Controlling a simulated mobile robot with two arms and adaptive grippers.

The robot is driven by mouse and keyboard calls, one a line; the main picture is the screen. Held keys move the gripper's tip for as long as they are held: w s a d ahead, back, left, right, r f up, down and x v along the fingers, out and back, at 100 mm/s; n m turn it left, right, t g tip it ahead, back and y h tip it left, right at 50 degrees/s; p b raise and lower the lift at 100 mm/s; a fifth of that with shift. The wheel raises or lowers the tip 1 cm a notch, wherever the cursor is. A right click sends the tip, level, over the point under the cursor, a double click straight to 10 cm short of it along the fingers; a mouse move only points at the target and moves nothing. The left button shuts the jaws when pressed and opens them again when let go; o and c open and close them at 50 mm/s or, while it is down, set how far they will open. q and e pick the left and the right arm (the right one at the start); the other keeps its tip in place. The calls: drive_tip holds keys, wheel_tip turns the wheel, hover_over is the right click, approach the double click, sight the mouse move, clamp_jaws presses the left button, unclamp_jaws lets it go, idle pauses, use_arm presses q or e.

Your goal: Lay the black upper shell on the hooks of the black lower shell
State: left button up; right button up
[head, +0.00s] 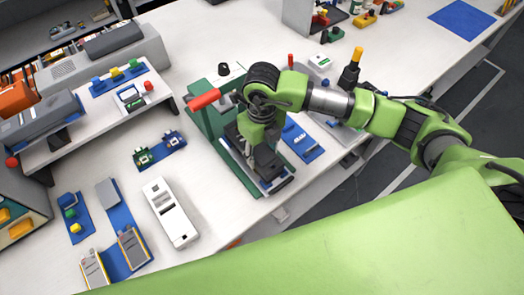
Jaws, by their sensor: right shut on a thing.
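My right gripper (265,167) points down over the green fixture (212,128) at the middle of the table. It is shut on a black piece (233,136), which looks like the black upper shell and is mostly covered by the gripper and wrist. Below it, a dark shape with a pale edge (283,186) shows at the front end of the fixture; it may be the black lower shell. The hooks are hidden, and I cannot tell whether the two shells touch. My left gripper is not in view.
A red handle (203,99) sticks out at the fixture's back left. A blue tray (301,138) lies close on the right. A white device (170,212) and a small blue holder (160,150) lie to the left. White table is free between them.

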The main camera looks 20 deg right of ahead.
drive_tip(key=shift+f, duration=0.4)
drive_tip(key=o, duration=1.2)
drive_tip(key=shift+r, duration=0.1)
wheel_tip(320, 180, up, 12)
drive_tip(key=shift+f, duration=0.1)
